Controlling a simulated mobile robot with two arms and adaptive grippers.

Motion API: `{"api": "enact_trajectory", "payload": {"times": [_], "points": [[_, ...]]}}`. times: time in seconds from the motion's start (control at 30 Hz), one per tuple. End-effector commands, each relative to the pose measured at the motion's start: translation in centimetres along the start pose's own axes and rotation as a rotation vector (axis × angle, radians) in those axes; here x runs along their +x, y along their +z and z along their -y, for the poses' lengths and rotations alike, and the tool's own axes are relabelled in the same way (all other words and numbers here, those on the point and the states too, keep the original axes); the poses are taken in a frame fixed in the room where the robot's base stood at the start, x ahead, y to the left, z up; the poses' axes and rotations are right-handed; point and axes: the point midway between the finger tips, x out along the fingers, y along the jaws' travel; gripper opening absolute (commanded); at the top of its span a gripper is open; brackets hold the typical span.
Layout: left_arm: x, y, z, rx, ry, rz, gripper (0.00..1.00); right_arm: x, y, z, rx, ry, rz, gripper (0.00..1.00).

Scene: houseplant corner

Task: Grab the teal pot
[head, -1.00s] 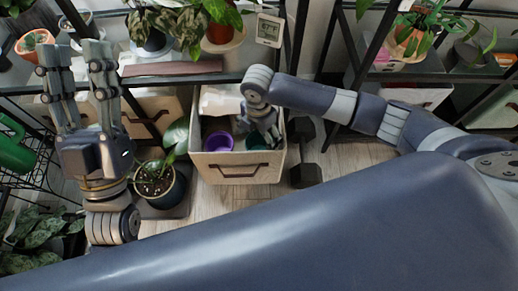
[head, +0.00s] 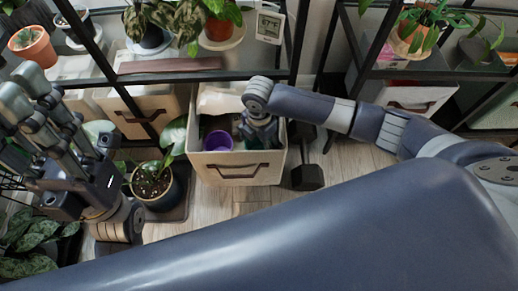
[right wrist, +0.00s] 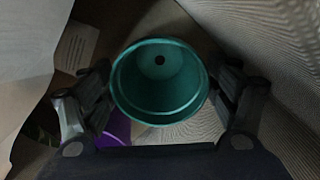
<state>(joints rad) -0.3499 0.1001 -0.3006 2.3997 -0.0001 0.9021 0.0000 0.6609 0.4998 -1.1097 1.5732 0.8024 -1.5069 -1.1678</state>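The teal pot (right wrist: 160,85) stands in the cream fabric bin, its open mouth and drain hole facing the right wrist camera. My right gripper (right wrist: 162,88) reaches down into the bin, one finger on each side of the pot, very close to its rim. I see no clear squeeze, and contact is hard to judge. In the head view my right gripper (head: 262,132) covers most of the pot. My left gripper (head: 32,98) is at the far left, empty, its fingers apart.
Shelves with plants rise behind.

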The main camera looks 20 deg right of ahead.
Motion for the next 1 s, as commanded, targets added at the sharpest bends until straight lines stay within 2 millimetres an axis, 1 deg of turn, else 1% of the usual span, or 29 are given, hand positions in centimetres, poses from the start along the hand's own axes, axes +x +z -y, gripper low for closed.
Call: {"api": "enact_trajectory", "payload": {"times": [0.03,0.13,0.47,0.63,0.87,1.0], "points": [[0.0,0.0,0.0,0.0,0.0,0.0,0.4,0.0,0.0,0.0,0.0,0.0,0.0,0.68],[0.0,0.0,0.0,0.0,0.0,0.001,0.4,0.0,0.0,0.0,0.0,0.0,0.0,0.46],[0.0,0.1,0.0,0.0,0.0,0.002,0.4,0.0,0.0,0.0,0.0,0.0,0.0,0.46],[0.3,0.4,0.0,0.0,0.0,0.021,0.4,-0.6,0.0,0.0,0.0,0.0,0.0,0.46],[0.9,3.3,0.3,0.012,-0.003,0.168,0.4,-2.8,0.0,-0.1,0.001,0.002,0.0,0.46],[0.6,5.8,0.6,0.019,-0.005,0.295,0.4,-4.1,0.0,0.0,0.0,0.001,0.0,0.46]]}}
